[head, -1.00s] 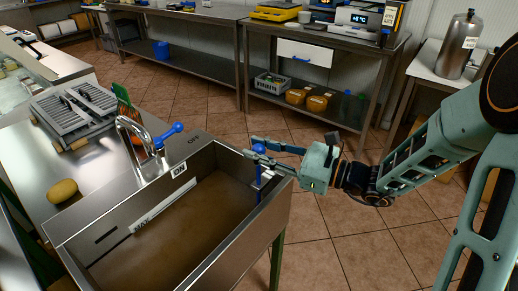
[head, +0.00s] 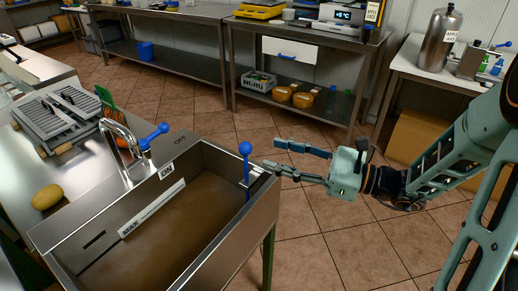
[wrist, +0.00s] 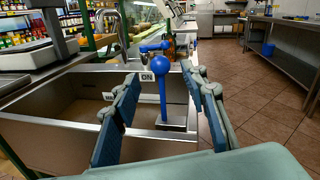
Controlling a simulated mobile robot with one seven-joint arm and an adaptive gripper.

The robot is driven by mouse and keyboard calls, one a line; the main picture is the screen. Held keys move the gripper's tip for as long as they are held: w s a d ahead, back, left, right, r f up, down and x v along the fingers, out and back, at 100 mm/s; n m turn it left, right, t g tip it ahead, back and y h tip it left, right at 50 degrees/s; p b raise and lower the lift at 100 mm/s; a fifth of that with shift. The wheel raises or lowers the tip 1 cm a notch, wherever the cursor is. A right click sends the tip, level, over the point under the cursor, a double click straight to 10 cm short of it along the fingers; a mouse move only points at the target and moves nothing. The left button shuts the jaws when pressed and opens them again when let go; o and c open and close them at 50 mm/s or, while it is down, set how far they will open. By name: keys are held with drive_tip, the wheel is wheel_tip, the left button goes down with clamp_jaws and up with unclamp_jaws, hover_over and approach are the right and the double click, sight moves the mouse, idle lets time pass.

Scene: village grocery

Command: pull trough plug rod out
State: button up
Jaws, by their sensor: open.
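The plug rod (head: 246,187) stands upright at the right end of the steel trough (head: 208,232), with a round blue knob (head: 245,148) on top above the rim. In the wrist view the knob (wrist: 158,58) and rod show ahead, between the two spread fingers (wrist: 165,82). The trough holds a brownish surface; whether it is water I cannot tell surely.
A tap (head: 124,140) with a blue lever (head: 155,133) stands behind the trough. A yellow potato-like item (head: 46,197) and a grey slatted rack (head: 62,117) lie on the counter at left. Tiled floor (head: 330,235) is clear right of the trough.

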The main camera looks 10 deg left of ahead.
drive_tip(key=shift+s+d, duration=0.2)
drive_tip(key=shift+d, duration=0.65)
drive_tip(key=shift+s+d, duration=0.15)
drive_tip(key=shift+d, duration=0.7)
